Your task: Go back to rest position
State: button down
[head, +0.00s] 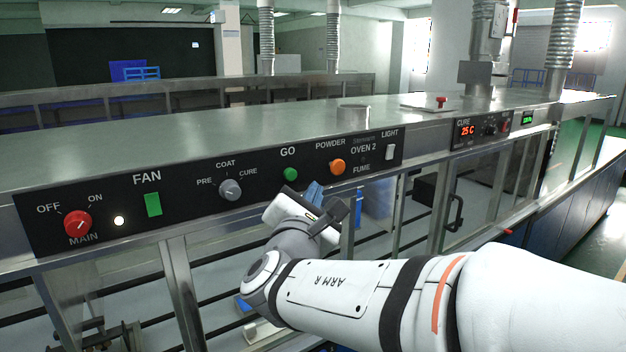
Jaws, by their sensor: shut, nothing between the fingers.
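My arm reaches in from the right in the head view, and my gripper (314,194) is at its end, just below the oven's black control panel (190,200). The gripper is shut and empty. Its blue tip lies in the picture below the green GO button (290,174) and the orange POWDER knob (337,167). I cannot tell whether it touches the panel. My wrist hides part of the oven front.
The panel also carries a red MAIN knob (77,223), a green FAN switch (153,204), a grey selector (230,190) and a white LIGHT switch (390,152). The CURE display (467,130) reads 25 C. A door handle (455,213) sticks out at right.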

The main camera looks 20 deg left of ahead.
jog(key=s+d+f+m+g+h, duration=0.1)
jog(key=d+f+m+g+h, duration=0.3)
jog(key=d, duration=0.5)
jog(key=s+d+f+m+g+h, duration=0.1)
jog(key=d+f+m+g, duration=0.25)
jog(key=d+m, duration=0.4)
jog(key=s+d+f+m+g+h, duration=0.1)
jog(key=d+f+m+g+h, duration=0.2)
jog(key=d, duration=0.7)
jog(key=s+d+f+m+g+y, duration=0.2)
jog(key=s+f+m+g+y, duration=0.1)
jog(key=s+f+m, duration=0.3)
jog(key=s+d+f+m+g+y, duration=0.2)
jog(key=s+f+m, duration=0.3)
jog(key=s+m, duration=0.3)
jog(key=shift+s+d+f+m+g+y, duration=0.35)
jog(key=shift+m+g+y, duration=0.1)
jog(key=shift+y, duration=0.35)
jog(key=shift+a, duration=0.15)
